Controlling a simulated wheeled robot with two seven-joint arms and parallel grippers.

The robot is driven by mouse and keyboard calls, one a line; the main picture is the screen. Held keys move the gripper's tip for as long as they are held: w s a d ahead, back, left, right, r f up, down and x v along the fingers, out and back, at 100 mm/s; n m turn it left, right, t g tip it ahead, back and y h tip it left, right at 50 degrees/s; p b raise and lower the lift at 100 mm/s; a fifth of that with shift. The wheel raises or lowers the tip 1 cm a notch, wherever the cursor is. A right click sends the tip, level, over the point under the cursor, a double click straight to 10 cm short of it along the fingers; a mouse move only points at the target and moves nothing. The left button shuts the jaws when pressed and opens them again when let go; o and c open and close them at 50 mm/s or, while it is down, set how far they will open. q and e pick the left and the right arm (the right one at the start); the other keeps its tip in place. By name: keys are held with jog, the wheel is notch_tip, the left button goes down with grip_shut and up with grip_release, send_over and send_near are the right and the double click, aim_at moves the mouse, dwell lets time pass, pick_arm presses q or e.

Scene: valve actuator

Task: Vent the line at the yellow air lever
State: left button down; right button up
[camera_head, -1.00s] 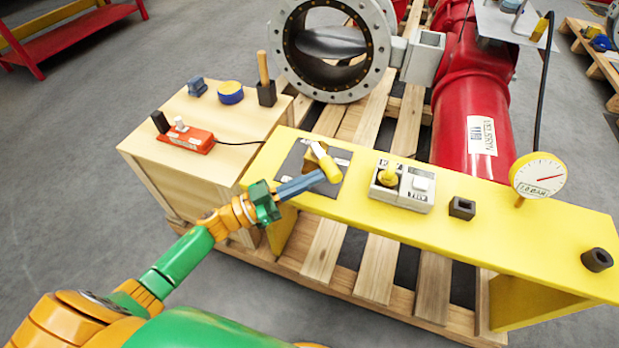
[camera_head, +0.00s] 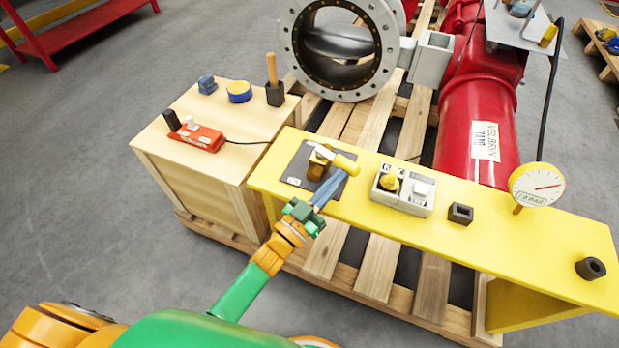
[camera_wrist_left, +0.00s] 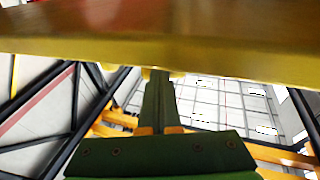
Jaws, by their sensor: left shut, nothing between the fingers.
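The yellow air lever (camera_head: 345,164) sits on a brass valve body (camera_head: 318,165) on a dark plate (camera_head: 297,166) at the left end of the yellow bench. Its handle points to the right and slightly down. My left gripper (camera_head: 335,188) is shut and empty, with its blue-grey fingertips close under the lever's handle end. I cannot tell whether they touch it. In the left wrist view a broad yellow surface (camera_wrist_left: 160,58) fills the upper part above the gripper's fingers (camera_wrist_left: 158,98). My right gripper is not in view.
The yellow bench (camera_head: 500,235) also carries a grey box (camera_head: 403,190) with a yellow knob, small black blocks and a gauge (camera_head: 537,185). A wooden cabinet (camera_head: 200,175) stands at the left, with a red switch box (camera_head: 197,137) on top. A large flanged valve (camera_head: 340,45) and red actuator (camera_head: 478,110) stand behind.

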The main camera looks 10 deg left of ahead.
pick_arm(q)
jog(key=shift+w+d, duration=0.85)
jog(key=shift+d, duration=0.05)
jog(key=shift+b, duration=0.3)
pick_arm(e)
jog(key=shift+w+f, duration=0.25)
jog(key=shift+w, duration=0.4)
pick_arm(q)
jog(key=shift+w+r, duration=0.1)
jog(key=shift+r, duration=0.05)
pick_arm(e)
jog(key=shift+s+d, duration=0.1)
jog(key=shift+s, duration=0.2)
